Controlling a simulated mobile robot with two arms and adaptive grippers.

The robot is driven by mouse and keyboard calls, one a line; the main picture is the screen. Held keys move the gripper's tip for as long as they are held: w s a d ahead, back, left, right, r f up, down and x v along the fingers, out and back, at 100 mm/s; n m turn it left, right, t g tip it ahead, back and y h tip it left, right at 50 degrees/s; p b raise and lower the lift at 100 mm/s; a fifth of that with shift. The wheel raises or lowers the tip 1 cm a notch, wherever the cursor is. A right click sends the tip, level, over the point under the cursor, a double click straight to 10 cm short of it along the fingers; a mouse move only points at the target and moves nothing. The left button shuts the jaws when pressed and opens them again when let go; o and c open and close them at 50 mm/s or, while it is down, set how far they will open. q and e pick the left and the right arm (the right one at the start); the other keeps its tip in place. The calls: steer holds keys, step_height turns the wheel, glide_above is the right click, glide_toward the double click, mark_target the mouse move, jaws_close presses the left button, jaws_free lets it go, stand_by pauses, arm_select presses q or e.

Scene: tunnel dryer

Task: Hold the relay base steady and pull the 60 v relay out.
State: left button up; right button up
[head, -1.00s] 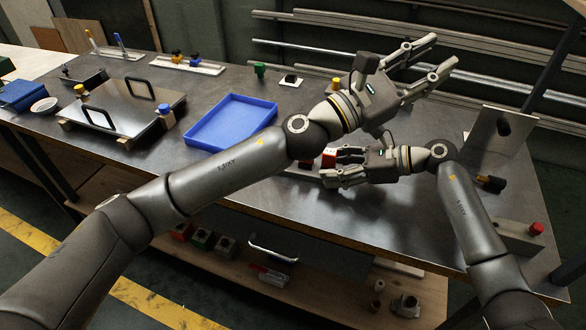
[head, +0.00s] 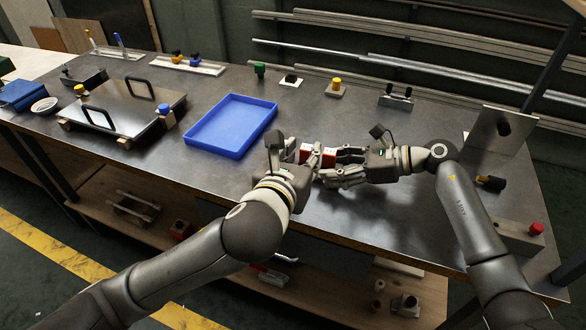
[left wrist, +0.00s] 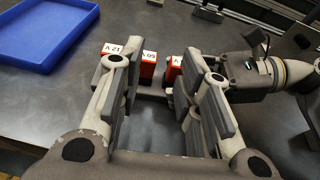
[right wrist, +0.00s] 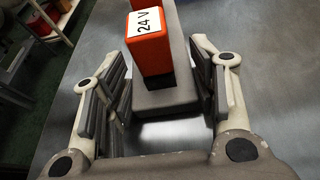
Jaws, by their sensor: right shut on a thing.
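Red relays stand in a row on the grey relay base (left wrist: 152,92) in the left wrist view. One is labelled 12 V (left wrist: 106,60). Beside it is the 60 V relay (left wrist: 148,68), its label hard to read. A third red relay (left wrist: 174,72) is partly hidden by a left finger. A 24 V relay (right wrist: 150,45) stands on the base end in the right wrist view. My right gripper (head: 322,176) is shut on the relay base (right wrist: 165,98) from the right. My left gripper (head: 308,162) is open; its fingers are apart near the relays, contact unclear.
A blue tray (head: 196,142) lies left of the grippers. A metal plate with black handles (head: 125,98) is further left. An upright plate with a slot (head: 490,130) stands at the right. Small fixtures line the back edge. The table's front middle is clear.

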mark_target(306, 152)
arm_select(q)
steer(key=shift+g+y, duration=0.3)
steer(key=shift+g, duration=0.3)
steer(key=x, duration=0.3)
steer(key=a+f+x, duration=0.1)
steer(key=x, duration=0.3)
steer(key=f+x, duration=0.1)
steer(key=x, duration=0.3)
steer(key=shift+s+a+f, duration=0.15)
steer(key=shift+s+f, duration=0.05)
steer(key=shift+s, duration=0.1)
jaws_close()
